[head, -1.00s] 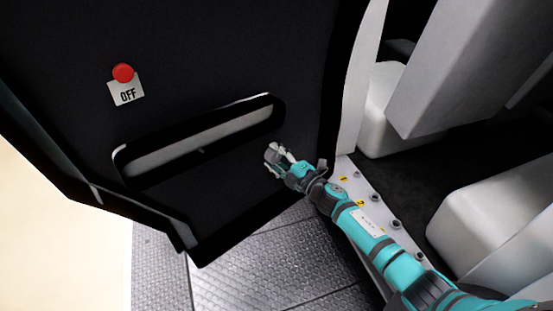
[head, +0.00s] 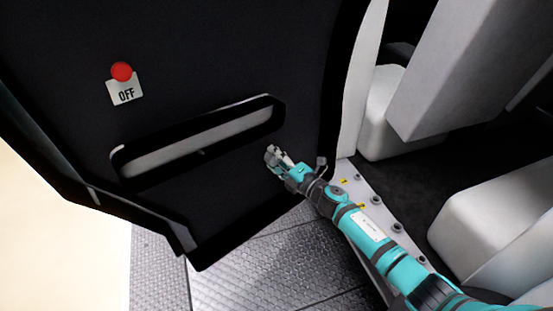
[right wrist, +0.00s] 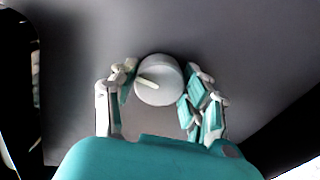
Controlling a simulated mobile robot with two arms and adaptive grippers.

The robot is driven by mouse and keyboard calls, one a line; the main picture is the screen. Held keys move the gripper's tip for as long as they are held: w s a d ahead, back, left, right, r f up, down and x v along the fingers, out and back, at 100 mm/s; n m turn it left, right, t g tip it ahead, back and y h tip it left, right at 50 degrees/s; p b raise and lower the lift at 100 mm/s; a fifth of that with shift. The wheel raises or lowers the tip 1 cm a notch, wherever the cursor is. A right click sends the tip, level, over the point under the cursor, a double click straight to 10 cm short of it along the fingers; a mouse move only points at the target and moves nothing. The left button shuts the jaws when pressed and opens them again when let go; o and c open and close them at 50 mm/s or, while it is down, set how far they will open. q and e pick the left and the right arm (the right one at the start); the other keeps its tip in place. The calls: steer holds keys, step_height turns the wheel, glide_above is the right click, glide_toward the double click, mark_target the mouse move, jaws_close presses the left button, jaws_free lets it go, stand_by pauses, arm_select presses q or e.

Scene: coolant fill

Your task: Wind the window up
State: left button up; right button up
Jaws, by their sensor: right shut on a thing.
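The inner side of a dark vehicle door (head: 230,60) fills the left of the head view. In the right wrist view a round white knob (right wrist: 158,82) with a pale bar-like mark stands out from the grey panel. My right gripper (right wrist: 158,95) has its fingers on both sides of the knob and is shut on it. In the head view the right gripper (head: 277,158) is at the door's lower right, just below the pocket's right end, and hides the knob. The window itself cannot be made out. My left gripper is not in view.
A long pocket (head: 200,143) runs across the door. A red button (head: 121,71) sits above an OFF label (head: 124,93). Light seats (head: 490,225) and the sill (head: 375,205) lie to the right; metal floor plates (head: 260,265) lie below.

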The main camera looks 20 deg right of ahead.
steer(key=o, duration=1.2)
steer(key=shift+s, duration=0.15)
steer(key=v, duration=0.7)
steer(key=shift+s, duration=0.1)
